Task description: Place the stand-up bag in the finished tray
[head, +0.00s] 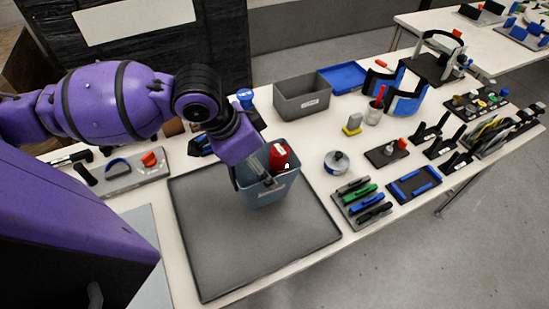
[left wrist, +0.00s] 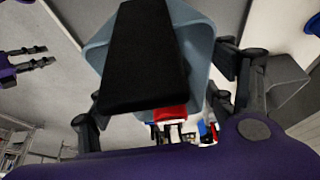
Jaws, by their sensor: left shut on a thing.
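The blue-grey open-topped bag (head: 268,191) is upright, with a pale label on its front and red and dark things at its mouth. It is over the back right part of the large dark grey tray (head: 215,250); I cannot tell if it touches it. My left gripper (head: 258,172) is shut at the bag's top. In the left wrist view, a black slab (left wrist: 145,55) lies between my left fingers across the bag's pale blue opening (left wrist: 200,40). My right gripper (left wrist: 46,56) shows small at that view's left edge, fingers apart and empty.
A grey bin (head: 301,101) and a blue tray (head: 343,77) stand behind. A rack of coloured tools (head: 362,200) and a round tin (head: 336,162) are close on the right. The front of the dark tray is bare.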

